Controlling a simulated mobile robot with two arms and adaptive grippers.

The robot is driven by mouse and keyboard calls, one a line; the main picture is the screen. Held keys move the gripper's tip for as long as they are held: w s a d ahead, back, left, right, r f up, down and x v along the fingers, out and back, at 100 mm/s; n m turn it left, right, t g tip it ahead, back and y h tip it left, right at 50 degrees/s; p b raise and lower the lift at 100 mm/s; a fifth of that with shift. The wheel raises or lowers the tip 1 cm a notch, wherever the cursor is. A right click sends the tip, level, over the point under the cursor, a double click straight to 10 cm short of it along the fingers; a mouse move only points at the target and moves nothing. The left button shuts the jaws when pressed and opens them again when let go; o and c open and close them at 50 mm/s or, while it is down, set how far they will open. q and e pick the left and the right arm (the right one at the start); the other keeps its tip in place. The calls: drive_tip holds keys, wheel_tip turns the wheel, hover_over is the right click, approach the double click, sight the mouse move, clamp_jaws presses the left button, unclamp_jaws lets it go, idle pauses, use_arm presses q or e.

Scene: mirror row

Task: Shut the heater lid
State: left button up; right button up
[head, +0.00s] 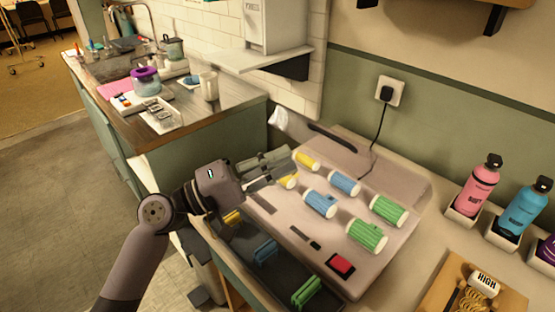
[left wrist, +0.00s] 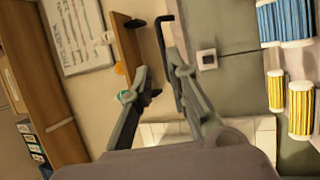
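The heater (head: 275,205) is a pale, wide unit on the counter, with yellow, blue and green rollers lying in rows and a red switch (head: 340,265) at its front. A dark bar handle (head: 332,137) shows at its far edge; I cannot clearly make out where the lid begins. My left gripper (head: 285,164) is over the heater's left side, close to the yellow rollers (head: 307,160), fingers pointing toward the wall. In the left wrist view its fingers (left wrist: 160,72) are apart with nothing between them, and yellow rollers (left wrist: 300,105) show at right. My right gripper is out of view.
A dark tray (head: 265,250) with coloured clips runs along the heater's front. Bottles (head: 473,188) stand in holders at right, beside a wooden box (head: 470,290). A wall shelf (head: 260,60) overhangs behind. A black cord (head: 380,130) runs from the wall socket (head: 390,91).

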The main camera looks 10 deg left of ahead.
sight(330, 136)
use_arm(q)
drive_tip(key=shift+c, duration=0.2)
